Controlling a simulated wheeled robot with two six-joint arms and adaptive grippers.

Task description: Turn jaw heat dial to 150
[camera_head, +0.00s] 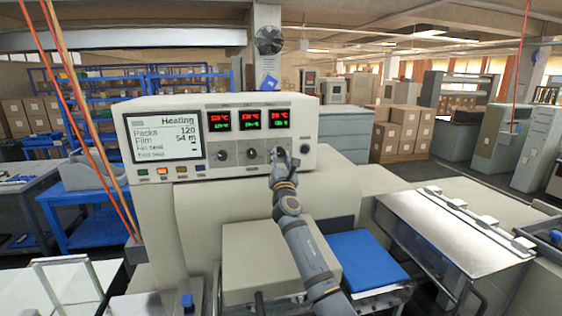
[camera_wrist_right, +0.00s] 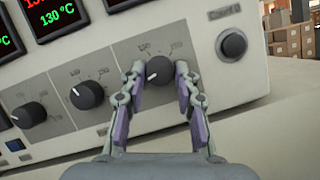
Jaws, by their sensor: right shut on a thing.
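The control panel (camera_head: 200,145) of the wrapper shows three dials below three red-and-green temperature displays. My right gripper (camera_head: 281,158) is at the rightmost dial. In the right wrist view, my right gripper (camera_wrist_right: 160,82) has its two fingers on either side of that black dial (camera_wrist_right: 159,69) and is shut on it. The dial's white mark points to the lower left. The middle dial (camera_wrist_right: 87,95) and the left dial (camera_wrist_right: 29,115) stand free to the left. A display above reads 130 °C in green (camera_wrist_right: 57,16). My left gripper is not in view.
A round black knob (camera_wrist_right: 233,44) sits right of the gripped dial. The panel's screen (camera_head: 165,138) reads Heating, with several coloured buttons below it. A blue pad (camera_head: 365,260) and a clear-lidded section (camera_head: 450,230) lie at the lower right.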

